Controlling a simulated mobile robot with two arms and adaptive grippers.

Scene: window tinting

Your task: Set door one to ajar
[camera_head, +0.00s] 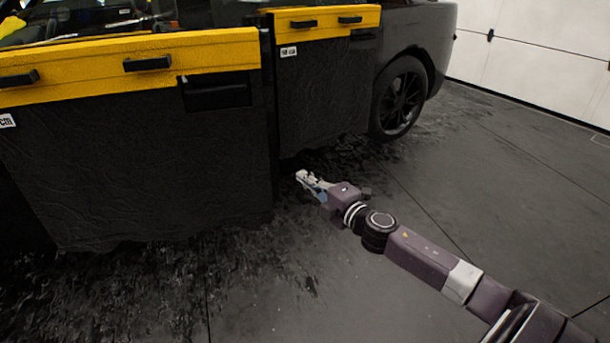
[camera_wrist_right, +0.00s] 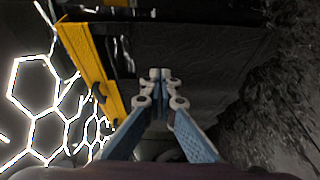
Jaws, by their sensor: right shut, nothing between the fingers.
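A dark car stands with two doors under black covers with yellow top bands. The larger left door (camera_head: 140,160) fills the left of the head view. The smaller right door (camera_head: 320,95) is beside it, before the rear wheel. A dark vertical gap runs between them; I cannot tell which is door one or how far either stands open. My right gripper (camera_head: 302,176) is shut and empty, low by the lower end of that gap. In the right wrist view its fingertips (camera_wrist_right: 160,75) meet in front of a black cover with a yellow band (camera_wrist_right: 92,75). My left gripper is out of view.
The rear wheel (camera_head: 400,97) is behind the right door. A white panelled wall (camera_head: 545,50) stands at the back right. The dark floor (camera_head: 480,180) is open on the right. Bright hexagonal lights (camera_wrist_right: 45,100) show in the right wrist view.

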